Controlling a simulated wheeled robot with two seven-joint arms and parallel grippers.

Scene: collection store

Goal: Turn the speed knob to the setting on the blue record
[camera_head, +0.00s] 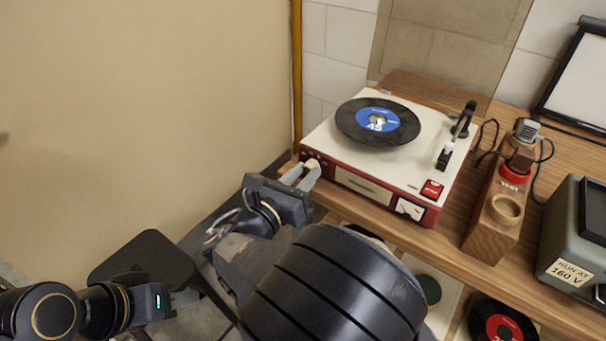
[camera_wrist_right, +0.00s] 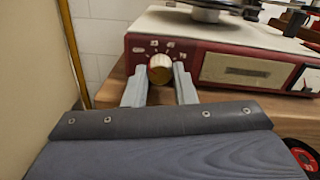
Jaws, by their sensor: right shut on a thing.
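The speed knob (camera_wrist_right: 160,70) is round and cream-gold, on the red front of the record player (camera_head: 330,140), with small white markings around its top. My right gripper (camera_wrist_right: 160,78) has a finger on each side of the knob and is shut on it; the head view shows this at the player's left front corner. The blue-labelled record (camera_head: 345,118) lies on top of the player.
The player stands on a wooden shelf (camera_head: 385,217). To its right are a wooden block (camera_head: 490,235) with a cord and a grey box (camera_head: 570,235) labelled "RUN AT 160 V". A red-labelled record (camera_head: 482,312) is below. A beige panel (camera_head: 150,110) rises at left.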

